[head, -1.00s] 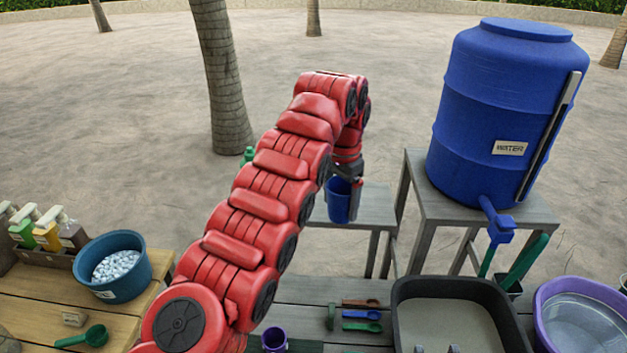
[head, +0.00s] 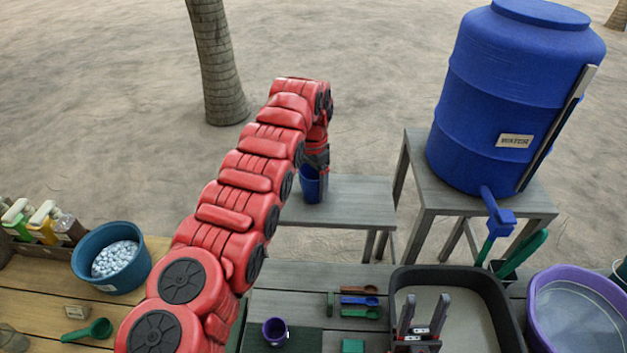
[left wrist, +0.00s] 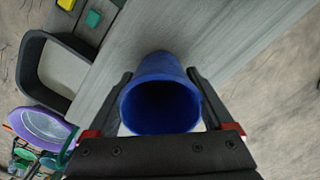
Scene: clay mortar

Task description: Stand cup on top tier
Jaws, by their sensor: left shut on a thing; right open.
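A blue cup (head: 309,186) is upright at the left part of a grey wooden tier (head: 355,200) at the back. My left gripper (head: 314,178) is shut on the cup, its fingers on either side. The left wrist view shows the open mouth of the cup (left wrist: 162,108) between the fingers (left wrist: 160,76), with the grey boards beyond it. I cannot tell whether the cup's base touches the boards. My right gripper (head: 425,314) is open and empty above the black basin at the front. My left arm hides the tier's left end.
A blue water barrel (head: 515,100) stands on a grey stand right of the tier. A black basin (head: 495,290), purple tub (head: 590,300), purple cup (head: 275,331) and several scoops (head: 360,300) are in front. The tier right of the cup is clear.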

